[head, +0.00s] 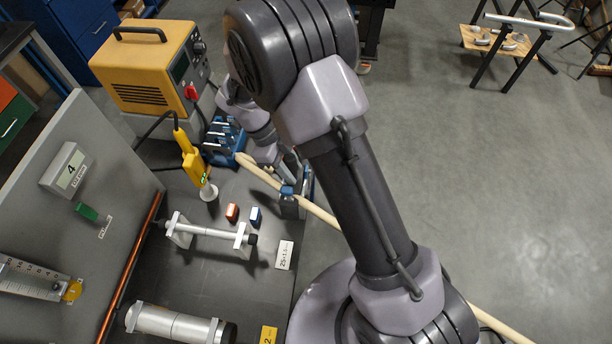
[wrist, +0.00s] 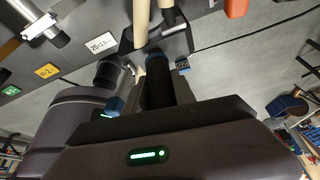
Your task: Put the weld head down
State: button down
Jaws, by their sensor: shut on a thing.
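My gripper (wrist: 152,82) is shut on a dark handle (wrist: 160,88) in the wrist view. A dark grey, angular head (wrist: 178,42) is at the handle's far end; I take it as the weld head. Pale tubing (wrist: 141,22) passes close to it; whether the head is around or beside the tubing I cannot tell. In the head view the held weld head (head: 289,207) shows as a small grey block at the bench's right edge, next to the pale tube (head: 320,214). Contact with the bench is unclear.
The yellow power source (head: 150,70) stands at the back left. Bare dark bench (head: 210,285) shows in front of the fixture.

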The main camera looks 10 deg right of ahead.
jog(key=w+a+f+p, duration=0.1)
jog(key=w+a+f, duration=0.3)
jog(key=w+a, duration=0.1)
jog(key=shift+w, duration=0.6)
jog(key=shift+f, duration=0.15)
jog(key=c, duration=1.1)
grip_release()
jog(key=shift+o, duration=0.3)
